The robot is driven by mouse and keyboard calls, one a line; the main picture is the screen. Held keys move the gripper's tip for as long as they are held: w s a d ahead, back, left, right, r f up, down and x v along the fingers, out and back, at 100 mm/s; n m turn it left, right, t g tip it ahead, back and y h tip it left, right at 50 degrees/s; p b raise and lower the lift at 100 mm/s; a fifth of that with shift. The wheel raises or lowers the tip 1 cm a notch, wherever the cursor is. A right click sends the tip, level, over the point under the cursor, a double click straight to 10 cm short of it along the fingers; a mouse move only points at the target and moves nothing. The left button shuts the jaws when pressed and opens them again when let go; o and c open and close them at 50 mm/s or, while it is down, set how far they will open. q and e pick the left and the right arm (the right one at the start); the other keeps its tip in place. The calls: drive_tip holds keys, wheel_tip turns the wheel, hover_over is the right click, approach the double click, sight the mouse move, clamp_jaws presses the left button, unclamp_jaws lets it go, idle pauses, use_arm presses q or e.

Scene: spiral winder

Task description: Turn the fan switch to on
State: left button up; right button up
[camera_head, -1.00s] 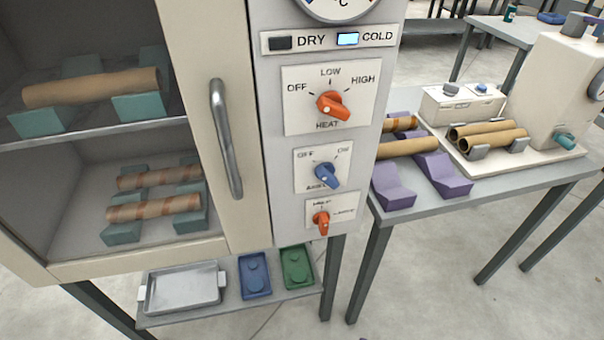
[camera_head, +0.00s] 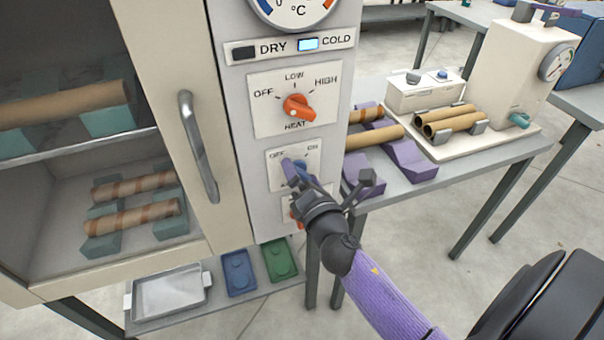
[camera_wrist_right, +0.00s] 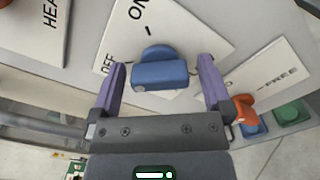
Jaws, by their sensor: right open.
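The blue fan switch (camera_head: 300,169) is a knob on the cabinet's control panel, below the orange heat knob (camera_head: 299,107). My right gripper (camera_head: 326,173) is open in front of the panel and partly hides the switch and its label. In the right wrist view the blue switch (camera_wrist_right: 160,75) lies between the two open purple fingers of the right gripper (camera_wrist_right: 162,68), with a gap on both sides. OFF and ON marks show beside it. I cannot tell exactly which mark the knob points to. My left gripper is not in view.
A lower orange knob (camera_head: 294,213) is mostly hidden by my right gripper; it shows in the right wrist view (camera_wrist_right: 245,108). The cabinet door handle (camera_head: 198,145) stands to the left. A table (camera_head: 465,165) with tubes and purple supports (camera_head: 412,160) is at right.

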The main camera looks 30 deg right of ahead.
drive_tip(key=c, duration=1.2)
drive_tip(key=shift+o, duration=0.2)
drive_tip(key=m, duration=0.7)
drive_tip(key=shift+m+p, duration=0.3)
drive_tip(key=shift+p, duration=0.05)
drive_tip(key=m+p, duration=0.1)
drive_tip(key=m, duration=0.3)
drive_tip(key=shift+f+m+p, duration=0.15)
drive_tip(key=shift+m+p, duration=0.65)
drive_tip(key=shift+m, duration=1.6)
